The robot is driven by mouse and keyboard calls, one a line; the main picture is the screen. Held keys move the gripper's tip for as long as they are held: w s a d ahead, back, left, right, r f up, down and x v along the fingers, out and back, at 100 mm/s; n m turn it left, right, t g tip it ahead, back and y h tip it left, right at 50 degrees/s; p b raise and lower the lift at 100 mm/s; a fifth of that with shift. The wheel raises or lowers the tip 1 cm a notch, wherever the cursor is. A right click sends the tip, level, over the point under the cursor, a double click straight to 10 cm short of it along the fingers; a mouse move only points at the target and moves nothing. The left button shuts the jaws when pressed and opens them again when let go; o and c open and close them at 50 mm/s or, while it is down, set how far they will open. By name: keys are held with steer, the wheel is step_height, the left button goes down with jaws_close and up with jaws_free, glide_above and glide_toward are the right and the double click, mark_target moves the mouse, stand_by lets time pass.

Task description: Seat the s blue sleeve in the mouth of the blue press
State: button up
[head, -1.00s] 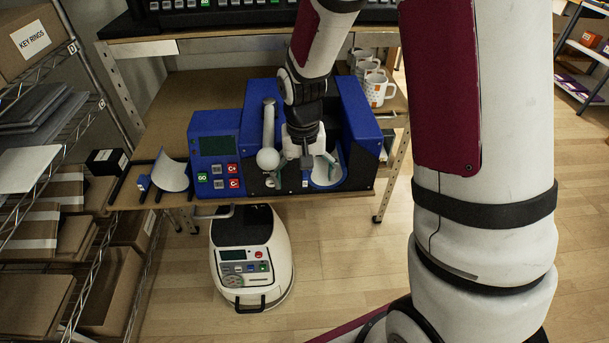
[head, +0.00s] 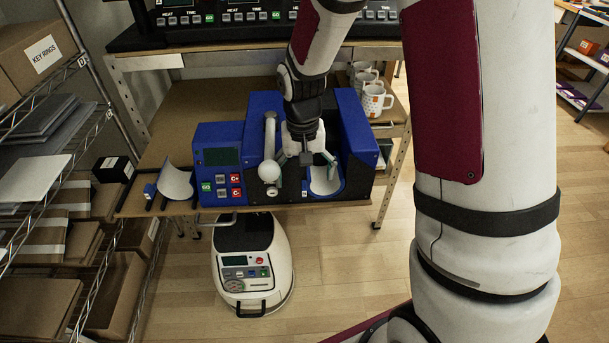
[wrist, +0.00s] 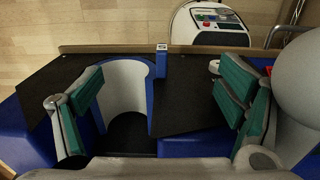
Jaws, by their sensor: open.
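The blue press (head: 262,115) stands on the wooden table, with its mouth at the front right. A curved sleeve, white inside with a blue edge (head: 325,182), stands upright in the mouth. It also shows in the wrist view (wrist: 126,84), with a blue tab at its right front edge. I cannot tell if it is fully down. My gripper (head: 306,160) is open and empty above the mouth. In the wrist view its green-padded fingers (wrist: 160,105) are spread to either side, apart from the sleeve. A second white curved sleeve (head: 176,183) with a blue tab lies on a dark rack at the left.
A lever with a white ball (head: 269,171) stands left of the mouth. The button panel (head: 221,165) is further left. Several mugs (head: 375,100) stand behind on the right. A white machine (head: 252,268) is on the floor in front. Shelves (head: 45,180) line the left.

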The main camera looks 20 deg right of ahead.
steer(key=shift+w+a+r+p, duration=0.15)
steer(key=shift+r+p, duration=0.65)
steer(key=shift+r, duration=0.6)
steer(key=shift+c, duration=0.8)
steer(key=shift+o, duration=0.3)
steer(key=shift+r+p, duration=0.4)
steer(key=shift+r, duration=0.2)
steer(key=shift+r, duration=0.2)
steer(key=shift+o, duration=0.5)
steer(key=s+r+p, duration=0.5)
steer(key=s+r, duration=0.1)
steer(key=r, duration=0.5)
steer(key=shift+r+n+t, duration=0.25)
steer(key=shift+n+t, duration=0.05)
steer(key=shift+t, duration=0.1)
steer(key=s+r+n+t, duration=0.1)
steer(key=s+r, duration=0.6)
steer(key=s, duration=0.3)
steer(key=s+r+n+t+p, duration=0.1)
steer(key=s+r+n+t, duration=0.1)
steer(key=s+r, duration=0.5)
steer(key=s, duration=0.4)
steer(key=shift+s+r, duration=0.2)
steer(key=shift+s, duration=0.1)
